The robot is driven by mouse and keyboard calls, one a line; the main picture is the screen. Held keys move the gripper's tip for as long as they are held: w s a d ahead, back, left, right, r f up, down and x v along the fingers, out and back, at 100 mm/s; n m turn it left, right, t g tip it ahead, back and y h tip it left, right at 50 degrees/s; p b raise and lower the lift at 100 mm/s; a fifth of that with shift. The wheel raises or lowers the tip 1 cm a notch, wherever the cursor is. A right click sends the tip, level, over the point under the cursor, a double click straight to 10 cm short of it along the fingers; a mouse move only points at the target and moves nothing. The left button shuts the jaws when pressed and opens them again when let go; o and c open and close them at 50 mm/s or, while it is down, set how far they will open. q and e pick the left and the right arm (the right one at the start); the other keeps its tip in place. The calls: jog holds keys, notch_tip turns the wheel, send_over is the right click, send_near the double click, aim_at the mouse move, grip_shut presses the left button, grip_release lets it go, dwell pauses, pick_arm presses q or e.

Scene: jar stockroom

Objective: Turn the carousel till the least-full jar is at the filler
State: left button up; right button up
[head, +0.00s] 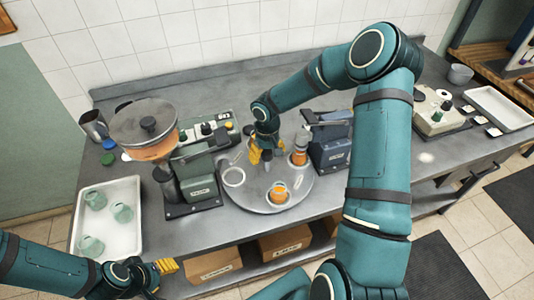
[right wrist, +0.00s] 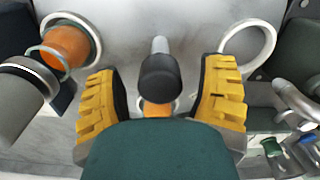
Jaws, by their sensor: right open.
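The round grey carousel (head: 255,199) stands on the counter. One jar with orange contents (head: 278,194) sits at its front, another (head: 300,155) at its right. An empty ring holder (head: 233,177) is at its left. The filler with its orange-filled hopper (head: 150,148) stands left of the carousel. My right gripper (head: 261,156) is over the carousel's back half, its yellow fingers open around a black-topped post (right wrist: 159,74), with a gap each side. Orange shows beneath the post, mostly hidden. My left gripper (head: 167,267) is in front of the counter, apart from everything.
A white tray (head: 133,235) with several greenish jars lies at the left. A blue-grey machine (head: 330,150) stands close to the carousel's right. A scale-like device (head: 437,115) and an empty white tray (head: 497,107) are further right.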

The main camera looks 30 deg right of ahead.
jog(key=shift+c, duration=0.2)
grip_shut()
